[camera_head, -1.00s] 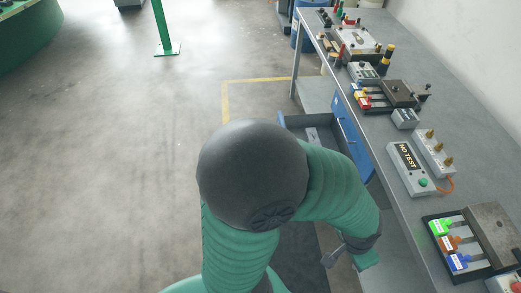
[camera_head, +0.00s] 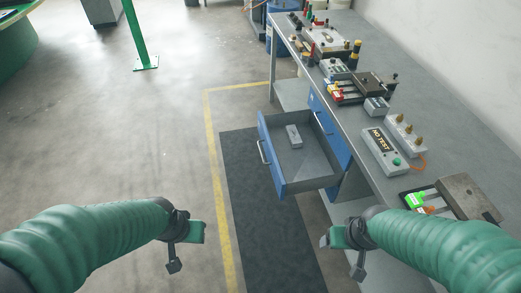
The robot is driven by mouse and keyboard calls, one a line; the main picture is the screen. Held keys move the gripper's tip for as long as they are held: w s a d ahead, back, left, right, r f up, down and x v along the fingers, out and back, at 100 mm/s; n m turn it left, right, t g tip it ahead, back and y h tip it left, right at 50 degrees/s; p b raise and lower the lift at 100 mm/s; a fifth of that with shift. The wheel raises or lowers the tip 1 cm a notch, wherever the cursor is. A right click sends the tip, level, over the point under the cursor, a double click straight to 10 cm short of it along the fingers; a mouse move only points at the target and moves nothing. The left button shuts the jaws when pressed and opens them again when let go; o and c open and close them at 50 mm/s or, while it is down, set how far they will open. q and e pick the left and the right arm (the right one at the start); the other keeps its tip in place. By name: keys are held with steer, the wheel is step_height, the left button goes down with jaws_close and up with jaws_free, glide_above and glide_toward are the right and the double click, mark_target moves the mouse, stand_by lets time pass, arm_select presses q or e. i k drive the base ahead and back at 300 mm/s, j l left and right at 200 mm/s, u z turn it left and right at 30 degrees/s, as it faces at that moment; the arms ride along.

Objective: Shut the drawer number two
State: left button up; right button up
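A drawer (camera_head: 318,182) is pulled well out of the workbench on its left side. It has a blue front (camera_head: 272,160) with a pale bar handle (camera_head: 263,151) facing left. A small grey box (camera_head: 293,136) lies inside it. No number can be read on it. My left gripper (camera_head: 186,248) is low, left of the drawer and apart from it. My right gripper (camera_head: 341,254) is below and right of the drawer's near end, close to the bench side, seemingly apart from it. Both appear empty; the finger openings are too small to tell.
The grey workbench (camera_head: 351,125) runs along the right, carrying a NO TEST box (camera_head: 384,152) and several fixtures. A dark mat (camera_head: 240,170) lies below the drawer beside a yellow floor line (camera_head: 212,145). The floor left of that is clear up to a green post (camera_head: 138,38).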

mark_target(306, 168)
steer(key=k, duration=1)
steer(key=i+j+z, duration=0.2)
steer(key=i, duration=0.35)
steer(key=i+j+z, duration=0.2)
steer(key=i, duration=0.35)
steer(key=i+j+z, duration=0.2)
steer(key=i+j, duration=0.15)
steer(key=i, duration=0.2)
